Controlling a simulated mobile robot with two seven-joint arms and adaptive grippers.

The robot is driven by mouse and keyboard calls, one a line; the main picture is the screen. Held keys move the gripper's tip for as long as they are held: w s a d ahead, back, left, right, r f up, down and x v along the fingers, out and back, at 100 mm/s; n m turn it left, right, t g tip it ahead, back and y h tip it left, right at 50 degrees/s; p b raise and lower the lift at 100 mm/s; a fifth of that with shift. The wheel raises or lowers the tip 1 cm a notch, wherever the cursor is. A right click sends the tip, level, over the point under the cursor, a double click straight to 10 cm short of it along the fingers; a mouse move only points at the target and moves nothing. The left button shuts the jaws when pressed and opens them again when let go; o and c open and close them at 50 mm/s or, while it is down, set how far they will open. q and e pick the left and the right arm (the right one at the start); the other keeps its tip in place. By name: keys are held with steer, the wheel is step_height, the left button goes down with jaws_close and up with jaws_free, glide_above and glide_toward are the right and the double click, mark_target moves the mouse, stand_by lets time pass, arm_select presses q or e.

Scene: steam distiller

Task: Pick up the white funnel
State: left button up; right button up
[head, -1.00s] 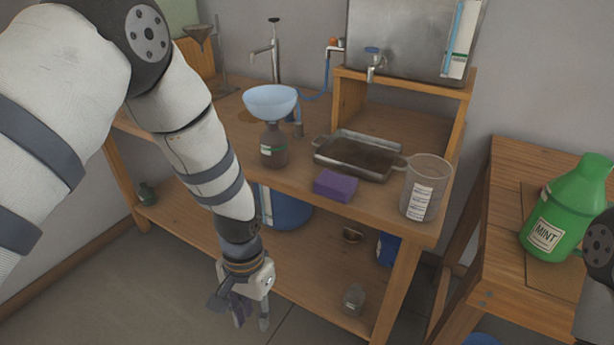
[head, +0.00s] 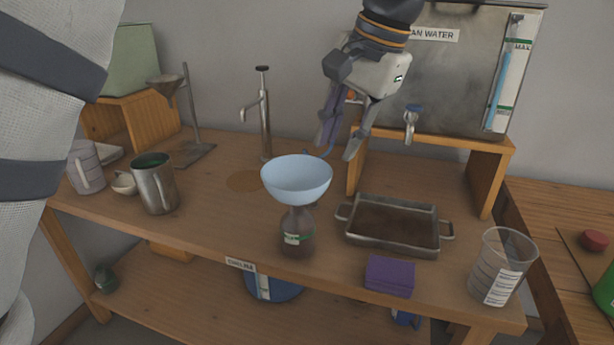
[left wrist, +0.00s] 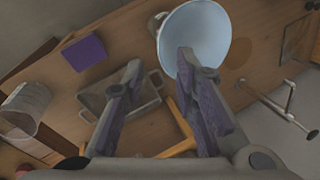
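The funnel (head: 297,180) looks pale blue-white, with a wide round bowl. It sits upright on a dark bottle (head: 297,235) with a green and white label, on the wooden bench. The left wrist view also shows the funnel (left wrist: 208,38), at the top, partly behind one finger. My left gripper (head: 337,148) is open and empty, pointing down, above and a little right of the funnel in the head view, apart from it. In the left wrist view its fingers (left wrist: 158,68) are spread. My right gripper is not in view.
A metal tray (head: 393,246), a purple sponge (head: 390,276) and a clear beaker (head: 503,265) are on the right of the bench. A metal mug (head: 155,184) and a tap (head: 262,115) stand left. A water tank (head: 440,70) stands on a wooden shelf behind.

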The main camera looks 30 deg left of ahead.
mark_target(297, 194)
arm_select(q)
steer(key=x, duration=1)
steer(key=shift+w+a+f, duration=0.15)
steer(key=shift+w+f, duration=0.05)
steer(key=shift+w, duration=0.1)
jaws_close()
